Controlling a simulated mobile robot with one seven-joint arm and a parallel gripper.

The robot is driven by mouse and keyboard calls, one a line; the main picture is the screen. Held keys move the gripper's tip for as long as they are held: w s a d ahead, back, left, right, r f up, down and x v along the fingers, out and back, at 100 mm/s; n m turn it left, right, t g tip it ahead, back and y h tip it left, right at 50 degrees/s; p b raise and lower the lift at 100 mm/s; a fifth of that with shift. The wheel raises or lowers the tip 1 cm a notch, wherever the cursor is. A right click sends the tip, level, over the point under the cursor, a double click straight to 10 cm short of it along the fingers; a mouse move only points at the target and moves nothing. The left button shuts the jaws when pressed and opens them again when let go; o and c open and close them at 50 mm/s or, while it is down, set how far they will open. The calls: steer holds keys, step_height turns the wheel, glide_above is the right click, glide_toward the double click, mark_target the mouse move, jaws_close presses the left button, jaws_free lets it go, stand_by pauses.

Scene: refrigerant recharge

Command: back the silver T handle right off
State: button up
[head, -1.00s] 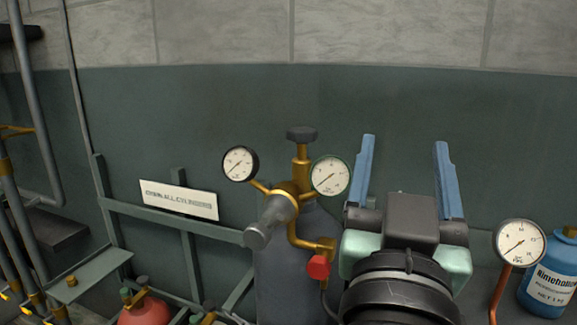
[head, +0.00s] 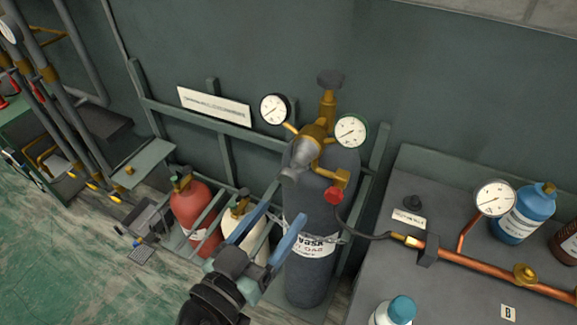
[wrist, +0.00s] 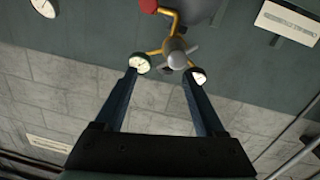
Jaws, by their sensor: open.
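The silver T handle (head: 301,154) sticks out from the front of the brass regulator (head: 326,130) on top of a dark grey gas cylinder (head: 312,240). In the wrist view the T handle (wrist: 177,60) shows end-on, its thin crossbar partly visible, near the upper middle. My gripper (head: 284,212) is open and empty, with its two blue fingers apart. It hovers in front of the cylinder, below the T handle in the head view. In the wrist view the handle lies beyond the fingertips (wrist: 159,74), and nothing is between them.
Two gauges (head: 275,108) (head: 351,130) flank the regulator, with a red knob (head: 334,195) below right. A red cylinder (head: 196,210) and a cream one (head: 240,228) stand left in the rack (head: 205,129). A bench (head: 375,270) with bottles and copper pipe is right.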

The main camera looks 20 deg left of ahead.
mark_target(286, 181)
steer(key=s+a+n+y, duration=0.1)
steer(key=s+a, duration=0.1)
steer(key=s, duration=0.1)
steer(key=shift+t, duration=0.3)
steer(key=w+p, duration=0.1)
steer(key=w, duration=0.3)
steer(key=w+p, duration=0.2)
steer(key=w, duration=0.2)
steer(key=w+f+p, duration=0.1)
steer(key=w, duration=0.3)
steer(key=shift+w+p, duration=0.3)
steer(key=shift+w, duration=0.1)
jaws_close()
